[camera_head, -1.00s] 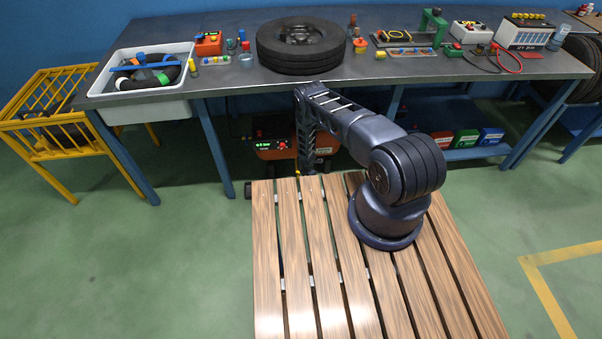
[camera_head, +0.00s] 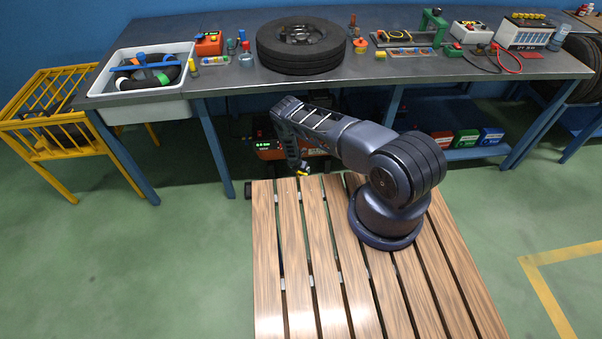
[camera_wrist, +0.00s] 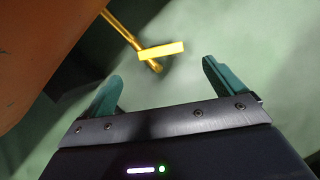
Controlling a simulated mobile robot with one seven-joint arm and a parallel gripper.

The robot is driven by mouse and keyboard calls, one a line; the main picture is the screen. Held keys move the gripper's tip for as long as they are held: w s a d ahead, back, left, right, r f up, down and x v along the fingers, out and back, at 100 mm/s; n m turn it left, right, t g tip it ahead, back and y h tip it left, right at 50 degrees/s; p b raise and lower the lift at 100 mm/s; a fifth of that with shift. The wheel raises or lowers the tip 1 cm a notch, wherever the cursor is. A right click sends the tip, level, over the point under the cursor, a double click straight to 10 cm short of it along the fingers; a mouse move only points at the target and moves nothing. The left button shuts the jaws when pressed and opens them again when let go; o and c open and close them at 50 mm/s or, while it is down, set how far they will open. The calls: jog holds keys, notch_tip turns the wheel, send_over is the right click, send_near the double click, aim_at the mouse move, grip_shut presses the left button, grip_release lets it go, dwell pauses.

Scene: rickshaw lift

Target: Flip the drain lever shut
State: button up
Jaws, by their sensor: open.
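The drain lever looks like a short yellow bar (camera_wrist: 162,50) at the end of a brass-coloured pipe (camera_wrist: 128,33) in the wrist view. The pipe comes out from beside a large orange body (camera_wrist: 45,45). My gripper (camera_wrist: 161,87) is open and empty, its two green fingers apart. The yellow bar lies ahead of the fingertips, roughly centred between them and apart from both. In the head view a small yellow spot (camera_head: 302,172) shows at the lower end of my arm, by the bench's underside; my fingers are too small to make out there.
The orange machine (camera_head: 270,153) stands on the floor under the workbench (camera_head: 225,78), partly behind my arm. A tire (camera_head: 300,58) lies on the bench. A slatted wooden deck (camera_head: 300,260) is in front. Coloured bins (camera_head: 466,137) sit on the lower shelf at right.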

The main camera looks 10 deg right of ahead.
aim_at(302, 173)
jog(key=shift+x, duration=3.3)
